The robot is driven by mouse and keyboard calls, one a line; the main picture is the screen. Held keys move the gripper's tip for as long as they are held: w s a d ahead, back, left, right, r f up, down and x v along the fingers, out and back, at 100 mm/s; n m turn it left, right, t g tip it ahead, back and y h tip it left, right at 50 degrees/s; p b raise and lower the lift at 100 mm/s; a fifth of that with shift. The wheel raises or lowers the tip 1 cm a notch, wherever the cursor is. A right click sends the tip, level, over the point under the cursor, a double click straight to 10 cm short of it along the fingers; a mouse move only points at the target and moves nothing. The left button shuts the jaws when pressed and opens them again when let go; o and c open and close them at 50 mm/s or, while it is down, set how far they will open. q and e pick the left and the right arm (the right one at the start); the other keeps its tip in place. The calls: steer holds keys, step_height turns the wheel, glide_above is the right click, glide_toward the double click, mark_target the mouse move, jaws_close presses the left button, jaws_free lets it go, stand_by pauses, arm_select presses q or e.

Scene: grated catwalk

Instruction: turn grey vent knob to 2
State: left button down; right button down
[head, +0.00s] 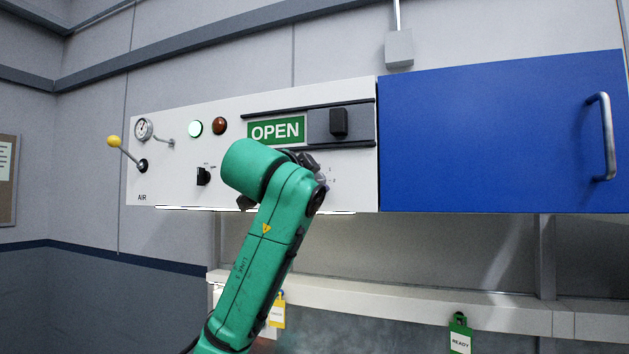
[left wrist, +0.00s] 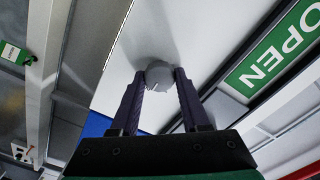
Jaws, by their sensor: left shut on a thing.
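The grey vent knob (left wrist: 158,82) sits on the white panel face in the left wrist view. My left gripper (left wrist: 160,74) has its two dark fingers on either side of the knob and is shut on it. In the head view my green left arm covers most of this spot. Only a bit of the grey knob (head: 321,180) shows past the wrist, with small scale marks to its right. The knob's pointer is hidden, so I cannot tell its setting. My right gripper is in neither view.
A blue door (head: 480,135) adjoins right.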

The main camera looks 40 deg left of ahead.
arm_select(q)
steer(key=shift+m, duration=0.3)
steer(key=shift+c, duration=2)
jaws_free()
steer(key=shift+d, duration=0.15)
steer(key=shift+s, duration=0.1)
steer(key=shift+s+f+b, duration=0.1)
steer(key=shift+s+b, duration=0.15)
steer(key=shift+b, duration=0.05)
steer(key=b+v, duration=0.5)
steer(key=v, duration=0.9)
